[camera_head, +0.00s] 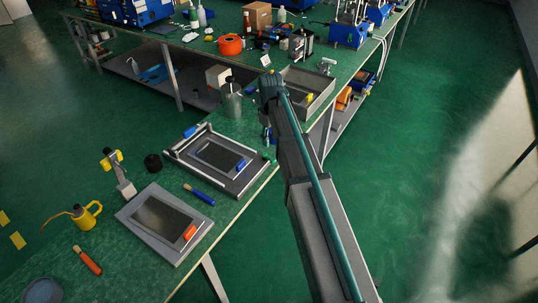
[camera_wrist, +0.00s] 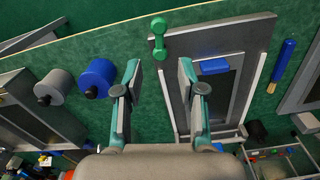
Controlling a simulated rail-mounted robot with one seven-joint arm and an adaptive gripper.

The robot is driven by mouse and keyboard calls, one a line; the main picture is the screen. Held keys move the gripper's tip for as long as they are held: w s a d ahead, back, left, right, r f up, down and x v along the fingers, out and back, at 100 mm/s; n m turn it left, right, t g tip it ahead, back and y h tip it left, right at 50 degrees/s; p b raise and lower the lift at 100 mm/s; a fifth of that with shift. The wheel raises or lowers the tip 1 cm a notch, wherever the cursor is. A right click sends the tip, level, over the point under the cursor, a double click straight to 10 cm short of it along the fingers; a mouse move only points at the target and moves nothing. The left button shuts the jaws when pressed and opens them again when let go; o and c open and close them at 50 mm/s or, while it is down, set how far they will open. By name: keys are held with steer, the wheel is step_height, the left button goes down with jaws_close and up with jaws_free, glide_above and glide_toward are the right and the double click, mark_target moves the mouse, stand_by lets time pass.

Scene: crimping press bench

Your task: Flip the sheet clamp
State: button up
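A grey framed plate with a dark panel (camera_head: 217,157) lies on the green bench; it also shows in the wrist view (camera_wrist: 236,48). A green double-knobbed handle (camera_wrist: 158,38) sits at its corner, small in the head view (camera_head: 268,156). A blue block (camera_wrist: 214,66) lies on the plate. I cannot tell for sure which part is the sheet clamp; the green handle may belong to it. My gripper (camera_wrist: 157,78) is open, its fingers wide apart with nothing seen between them. One finger overlaps the plate in the wrist view.
A blue roll (camera_wrist: 98,78) and a grey roll (camera_wrist: 58,84) stand left of my gripper. A second framed plate (camera_head: 163,220) with an orange block lies nearer, with a blue-handled tool (camera_head: 199,194) between. A metal tray (camera_head: 309,91) and a grey canister (camera_head: 232,101) stand farther back.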

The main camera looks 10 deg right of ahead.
mark_target(270, 158)
step_height(270, 158, down, 10)
steer(key=shift+r+p, duration=0.2)
steer(key=shift+p, duration=0.95)
steer(key=shift+c, duration=0.2)
jaws_close()
